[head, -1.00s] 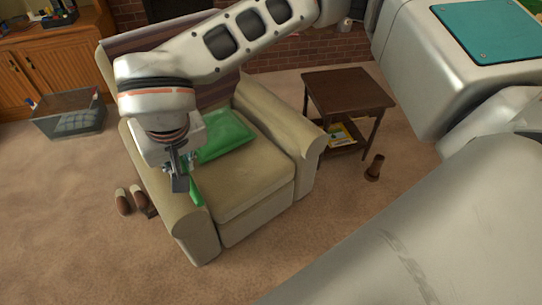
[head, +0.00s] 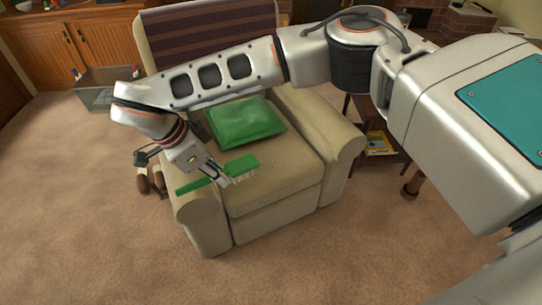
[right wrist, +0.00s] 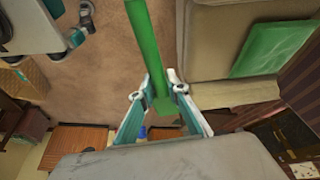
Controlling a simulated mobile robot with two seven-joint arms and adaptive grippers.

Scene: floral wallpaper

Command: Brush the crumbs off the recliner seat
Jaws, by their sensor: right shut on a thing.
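The beige recliner (head: 285,185) stands in the middle of the head view, with a striped cloth over its back. A green cushion (head: 245,121) lies at the back of its seat; both cushion (right wrist: 275,48) and seat (right wrist: 210,48) show in the right wrist view. My right gripper (head: 220,178) is shut on a green brush (head: 243,165). The brush head points right, over the front left of the seat; its handle points left, over the armrest. I cannot tell whether the bristles touch the seat. I cannot make out crumbs. My left gripper is not clearly seen.
A dark side table (head: 390,146) with a yellow item on its shelf stands right of the recliner, with a brown object (head: 412,184) on the floor. Brown slippers (head: 150,181) lie at the left. The front carpet is free.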

